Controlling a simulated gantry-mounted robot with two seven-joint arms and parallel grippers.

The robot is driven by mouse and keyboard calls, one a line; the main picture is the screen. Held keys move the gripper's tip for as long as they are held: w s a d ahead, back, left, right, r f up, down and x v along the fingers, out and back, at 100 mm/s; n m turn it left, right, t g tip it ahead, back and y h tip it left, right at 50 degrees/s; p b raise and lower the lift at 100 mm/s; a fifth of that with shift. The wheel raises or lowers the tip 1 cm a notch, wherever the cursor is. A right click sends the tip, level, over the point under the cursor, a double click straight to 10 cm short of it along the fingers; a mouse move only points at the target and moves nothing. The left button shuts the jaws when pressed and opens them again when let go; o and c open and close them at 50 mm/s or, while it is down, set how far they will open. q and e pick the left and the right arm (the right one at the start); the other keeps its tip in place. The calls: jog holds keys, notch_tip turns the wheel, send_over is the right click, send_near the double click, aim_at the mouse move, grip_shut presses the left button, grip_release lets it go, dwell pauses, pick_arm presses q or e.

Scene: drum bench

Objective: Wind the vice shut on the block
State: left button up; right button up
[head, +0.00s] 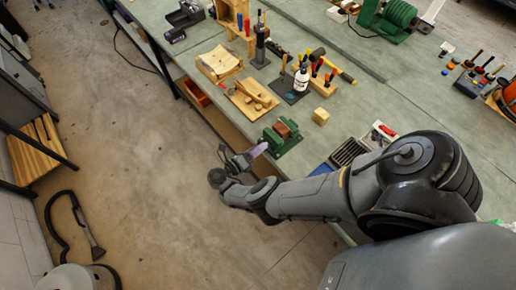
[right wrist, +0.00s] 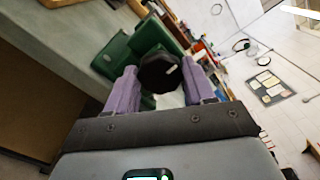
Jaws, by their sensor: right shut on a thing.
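The green vice (head: 291,143) sits at the front edge of the bench. A brown block (head: 284,128) shows between its jaws; I cannot tell whether the jaws touch it on both sides. My right gripper (head: 256,151) is at the vice's front side, past the bench edge. In the right wrist view its purple fingers (right wrist: 160,70) are shut on the black vice handle knob (right wrist: 160,75), one finger on each side. The green vice body (right wrist: 113,55) shows behind the knob there, and the block is not clearly visible. My left gripper is not in view.
A small wooden cube (head: 321,117) stands right of the vice. A wooden board with a plane (head: 252,96), a bottle (head: 301,79) and screwdrivers are farther back. A grey tray (head: 348,151) lies near my right arm.

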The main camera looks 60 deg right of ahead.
jog(key=shift+a+r+m+b, duration=0.1)
jog(key=shift+m+b, duration=0.45)
jog(key=shift+m, duration=2.55)
jog(key=shift+r+m+b, duration=0.1)
jog(key=shift+m+b, duration=0.4)
jog(key=shift+m, duration=2.6)
jog(key=o, duration=1)
jog(key=shift+a+f, duration=0.1)
jog(key=shift+a, duration=0.05)
jog(key=shift+o, duration=0.2)
jog(key=shift+s, duration=0.1)
